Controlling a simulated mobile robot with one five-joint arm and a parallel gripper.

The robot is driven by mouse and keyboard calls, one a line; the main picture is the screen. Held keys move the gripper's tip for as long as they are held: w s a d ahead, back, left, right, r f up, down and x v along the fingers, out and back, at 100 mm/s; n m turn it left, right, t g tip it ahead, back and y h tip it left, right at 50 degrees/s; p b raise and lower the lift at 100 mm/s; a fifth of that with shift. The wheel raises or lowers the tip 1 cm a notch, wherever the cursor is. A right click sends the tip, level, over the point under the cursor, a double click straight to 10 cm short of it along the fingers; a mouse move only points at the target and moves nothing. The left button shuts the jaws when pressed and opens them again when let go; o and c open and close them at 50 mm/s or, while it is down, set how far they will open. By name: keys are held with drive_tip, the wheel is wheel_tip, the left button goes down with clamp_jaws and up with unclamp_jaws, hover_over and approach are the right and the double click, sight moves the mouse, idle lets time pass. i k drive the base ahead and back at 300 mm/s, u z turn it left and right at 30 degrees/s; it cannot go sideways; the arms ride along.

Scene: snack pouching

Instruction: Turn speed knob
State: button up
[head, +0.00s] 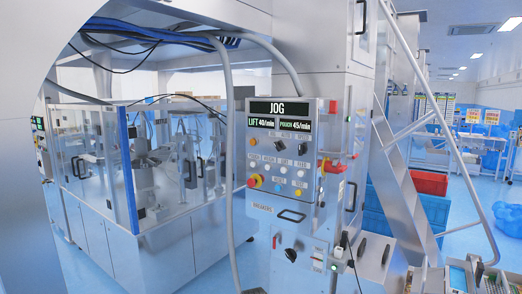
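A grey control panel (268,222) stands upright near the middle of the head view. Its top display (279,107) reads JOG. Below it, one readout (262,123) shows LIFT 40/min and another (296,125) shows POUCH 45/min. My gripper is not in view, and nothing visible touches either knob.
A red handle (334,167) juts from the panel's right side. A glass-walled machine (92,165) stands left, metal stairs (403,190) right. A grey hose (228,150) runs down the panel's left side.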

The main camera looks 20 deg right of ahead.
sight(302, 148)
drive_tip(key=u, duration=0.55)
drive_tip(key=i, duration=1.3)
drive_tip(key=u, duration=0.15)
